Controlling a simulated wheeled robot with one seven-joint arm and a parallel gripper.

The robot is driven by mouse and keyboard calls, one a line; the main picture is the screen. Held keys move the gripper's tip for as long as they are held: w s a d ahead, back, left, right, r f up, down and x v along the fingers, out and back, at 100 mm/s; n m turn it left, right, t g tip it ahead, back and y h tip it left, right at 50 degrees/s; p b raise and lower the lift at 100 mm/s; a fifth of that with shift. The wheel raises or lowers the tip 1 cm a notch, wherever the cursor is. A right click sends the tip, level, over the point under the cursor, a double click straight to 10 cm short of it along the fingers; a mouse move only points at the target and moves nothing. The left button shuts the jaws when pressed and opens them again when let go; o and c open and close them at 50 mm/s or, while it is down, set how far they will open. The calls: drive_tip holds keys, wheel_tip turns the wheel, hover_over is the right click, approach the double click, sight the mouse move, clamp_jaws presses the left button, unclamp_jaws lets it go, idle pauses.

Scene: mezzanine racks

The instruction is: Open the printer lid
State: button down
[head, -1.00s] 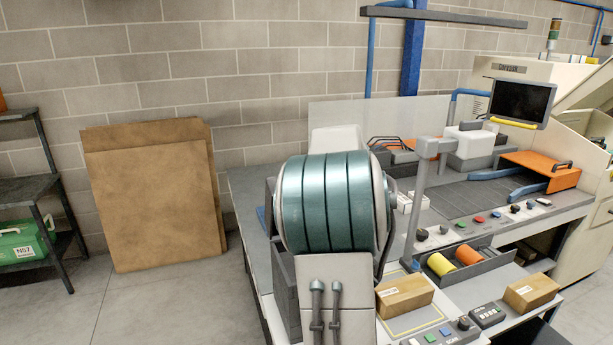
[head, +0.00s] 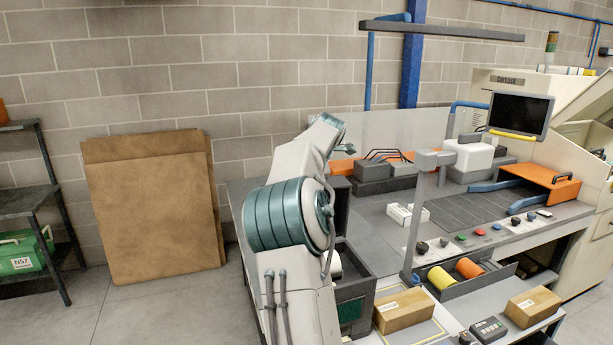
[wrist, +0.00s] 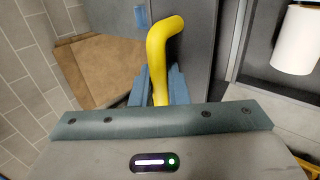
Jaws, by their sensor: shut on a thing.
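In the wrist view my gripper (wrist: 157,88) has its blue fingers shut around a bent yellow handle (wrist: 158,55). The handle stands against a dark grey panel (wrist: 195,40), which looks like the printer lid. A white roll (wrist: 298,40) shows to the right of the panel. In the head view the dark printer body (head: 357,289) stands behind and right of my arm, open at the top. A dark panel rises at its back left, mostly hidden by my arm, and looks like the raised lid. My fingers and the handle are hidden there.
A grey bench (head: 380,222) runs right, with a post carrying a monitor (head: 520,115). Cardboard boxes (head: 404,310) and yellow and orange rolls lie at its front. Brown boards (head: 150,215) lean on the wall at left, with open floor before them.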

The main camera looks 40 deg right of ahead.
idle(0.3)
drive_tip(key=c, duration=1.8)
unclamp_jaws()
drive_tip(key=shift+o, duration=0.2)
drive_tip(key=b+v, duration=0.2)
drive_tip(key=v, duration=1.2)
drive_tip(key=shift+w, duration=0.1)
